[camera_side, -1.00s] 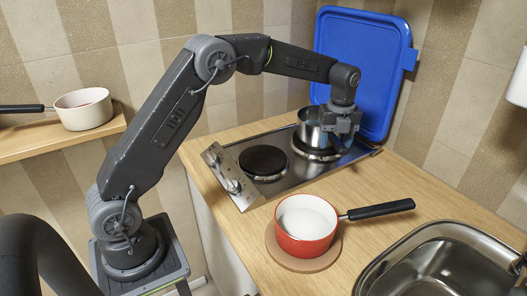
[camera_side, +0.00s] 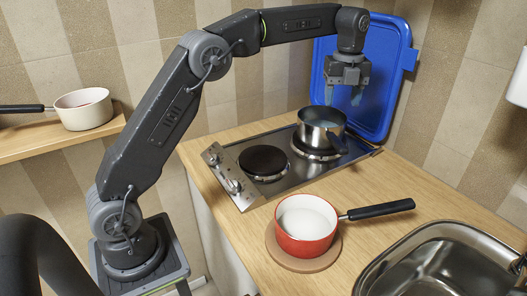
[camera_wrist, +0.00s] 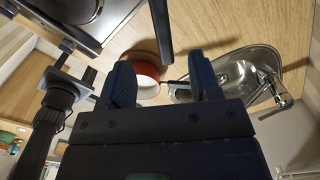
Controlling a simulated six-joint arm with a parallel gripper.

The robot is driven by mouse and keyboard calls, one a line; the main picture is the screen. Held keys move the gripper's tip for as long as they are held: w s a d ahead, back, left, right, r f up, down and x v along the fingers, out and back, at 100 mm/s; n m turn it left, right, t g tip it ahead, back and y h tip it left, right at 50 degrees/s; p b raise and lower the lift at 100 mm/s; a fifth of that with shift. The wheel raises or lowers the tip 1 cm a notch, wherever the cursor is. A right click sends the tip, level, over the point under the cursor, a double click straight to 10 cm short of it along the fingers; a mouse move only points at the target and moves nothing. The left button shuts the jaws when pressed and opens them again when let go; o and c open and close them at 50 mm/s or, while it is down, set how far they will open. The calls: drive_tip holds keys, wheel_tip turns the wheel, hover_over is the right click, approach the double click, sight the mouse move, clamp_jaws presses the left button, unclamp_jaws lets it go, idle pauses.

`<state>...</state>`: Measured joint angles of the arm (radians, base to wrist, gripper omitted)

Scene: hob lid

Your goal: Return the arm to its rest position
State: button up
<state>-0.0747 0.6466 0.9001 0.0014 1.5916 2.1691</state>
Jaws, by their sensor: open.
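My gripper (camera_side: 345,95) is open and empty, pointing down in the air above the hob's back burner. In the wrist view its two fingers (camera_wrist: 160,85) are apart with nothing between them. Below it a steel saucepan (camera_side: 321,128) stands on the back burner of the hob (camera_side: 226,172), with its dark handle toward the front right. The blue lid (camera_side: 385,60) stands upright behind the hob, against the wall. The front burner (camera_side: 264,160) is bare.
A white pan (camera_side: 84,110) is on the left shelf (camera_side: 60,143).

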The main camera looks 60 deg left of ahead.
drive_tip(key=s+d+r+n+t, duration=0.1)
drive_tip(key=s+r+n, duration=0.2)
drive_tip(key=s+n, duration=0.4)
drive_tip(key=s+d+r+n+t, duration=0.25)
drive_tip(key=s+n, duration=0.25)
drive_tip(key=s, duration=0.4)
drive_tip(key=s+f+n+t, duration=0.1)
drive_tip(key=s+f+n, duration=0.3)
drive_tip(key=s+n, duration=0.2)
drive_tip(key=s+f+n+t, duration=0.1)
drive_tip(key=s+f+n, duration=0.3)
drive_tip(key=s, duration=0.7)
drive_tip(key=shift+s+d+f+n, duration=0.2)
drive_tip(key=shift+d+f+n, duration=0.1)
drive_tip(key=shift+n, duration=0.7)
